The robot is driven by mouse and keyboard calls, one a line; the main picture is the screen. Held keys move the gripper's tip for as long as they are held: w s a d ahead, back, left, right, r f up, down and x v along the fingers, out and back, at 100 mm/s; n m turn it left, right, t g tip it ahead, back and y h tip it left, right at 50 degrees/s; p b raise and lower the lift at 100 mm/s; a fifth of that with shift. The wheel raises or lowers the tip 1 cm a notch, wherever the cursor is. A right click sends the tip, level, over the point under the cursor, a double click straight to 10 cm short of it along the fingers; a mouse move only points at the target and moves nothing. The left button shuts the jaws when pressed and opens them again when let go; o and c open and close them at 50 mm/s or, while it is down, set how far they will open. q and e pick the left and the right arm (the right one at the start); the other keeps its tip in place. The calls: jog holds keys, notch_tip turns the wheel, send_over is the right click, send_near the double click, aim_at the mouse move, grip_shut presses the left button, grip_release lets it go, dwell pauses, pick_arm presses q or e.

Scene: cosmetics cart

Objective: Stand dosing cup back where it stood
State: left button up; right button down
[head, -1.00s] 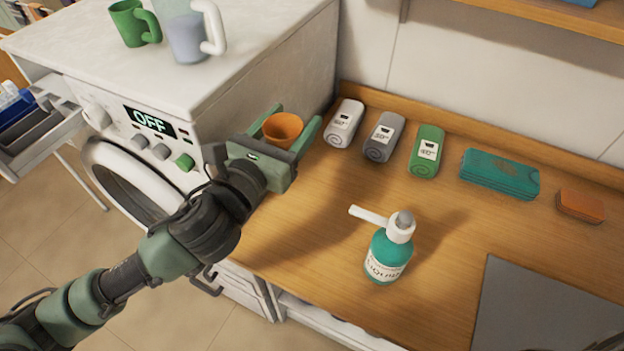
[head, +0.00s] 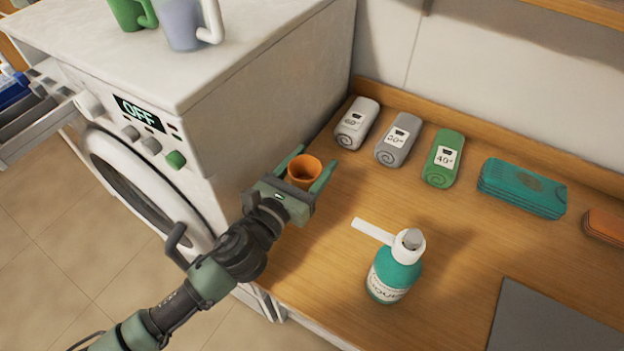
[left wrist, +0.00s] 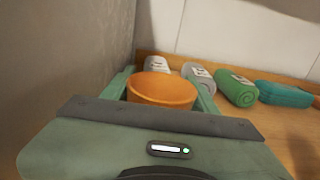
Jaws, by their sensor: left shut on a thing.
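The orange dosing cup (head: 304,171) is upright between the fingers of my left gripper (head: 307,174), with its open mouth facing up. The gripper is shut on it, low over the wooden counter (head: 330,235) beside the washing machine's side wall. In the left wrist view the cup (left wrist: 161,90) stands between the green fingers, and its lower part is hidden behind the gripper body. I cannot tell whether the cup's base touches the counter. My right gripper is not in view.
Rolled towels in white (head: 357,123), grey (head: 398,140) and green (head: 442,158) lie behind the cup. A teal pump bottle (head: 396,268) stands to the right front. The washing machine (head: 235,95) rises at the left. Counter between cup and bottle is clear.

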aim_at(312, 177)
pick_arm(q)
jog(key=shift+f, duration=0.35)
jog(key=shift+f+b, duration=0.65)
jog(key=shift+f, duration=1.3)
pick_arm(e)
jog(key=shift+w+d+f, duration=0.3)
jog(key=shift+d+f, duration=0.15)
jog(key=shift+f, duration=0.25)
pick_arm(q)
jog(key=shift+f, duration=0.2)
jog(key=o, duration=1.5)
jog(key=shift+c, duration=0.2)
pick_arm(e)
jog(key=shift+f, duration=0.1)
pick_arm(q)
jog(key=shift+r, duration=0.1)
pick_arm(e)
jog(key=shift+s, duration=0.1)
